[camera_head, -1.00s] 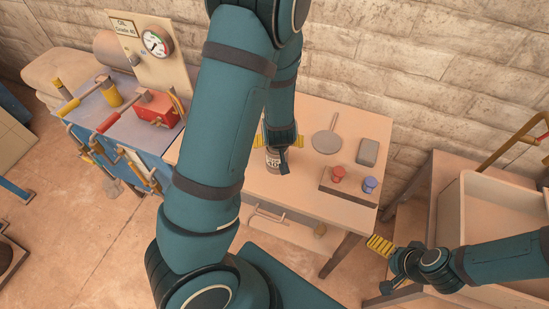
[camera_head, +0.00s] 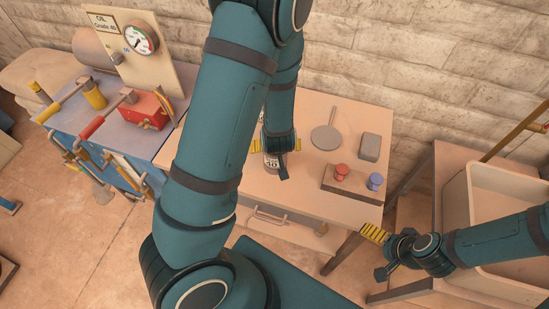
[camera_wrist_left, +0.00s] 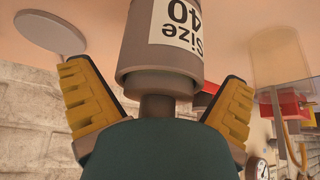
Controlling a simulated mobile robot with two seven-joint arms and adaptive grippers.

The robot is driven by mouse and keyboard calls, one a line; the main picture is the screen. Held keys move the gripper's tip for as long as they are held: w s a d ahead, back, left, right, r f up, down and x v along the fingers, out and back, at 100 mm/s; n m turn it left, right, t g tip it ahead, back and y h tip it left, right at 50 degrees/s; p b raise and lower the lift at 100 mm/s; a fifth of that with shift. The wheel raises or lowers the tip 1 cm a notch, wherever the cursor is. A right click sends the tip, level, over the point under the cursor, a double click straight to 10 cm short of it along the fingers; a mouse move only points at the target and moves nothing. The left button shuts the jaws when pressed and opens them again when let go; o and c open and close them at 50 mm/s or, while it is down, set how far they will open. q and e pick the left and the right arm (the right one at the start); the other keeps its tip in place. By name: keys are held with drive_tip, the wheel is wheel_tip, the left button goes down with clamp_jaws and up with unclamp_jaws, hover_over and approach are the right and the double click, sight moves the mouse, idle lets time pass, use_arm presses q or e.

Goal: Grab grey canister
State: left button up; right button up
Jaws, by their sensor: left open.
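The grey canister (camera_head: 270,164) stands on the table near its left part, partly hidden by my left gripper and arm. In the left wrist view the canister (camera_wrist_left: 165,65) fills the upper middle, with a white label reading "Size 40". My left gripper (camera_head: 276,147) is open at the canister. In the left wrist view the yellow-padded fingers (camera_wrist_left: 158,78) stand on either side of its narrower end, with gaps visible on both sides. My right gripper (camera_head: 380,252) is empty, its fingers apart, in front of the table's right corner.
The table (camera_head: 310,192) also bears a round paddle (camera_head: 325,138), a grey block (camera_head: 370,147) and a box with red and blue knobs (camera_head: 350,186). A blue bench (camera_head: 140,140) with levers and a gauge panel stands left. A pale bin (camera_head: 490,190) stands right.

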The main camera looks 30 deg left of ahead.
use_arm(q)
drive_tip(key=c, duration=1.2)
drive_tip(key=shift+w, duration=0.1)
drive_tip(key=shift+c, duration=0.2)
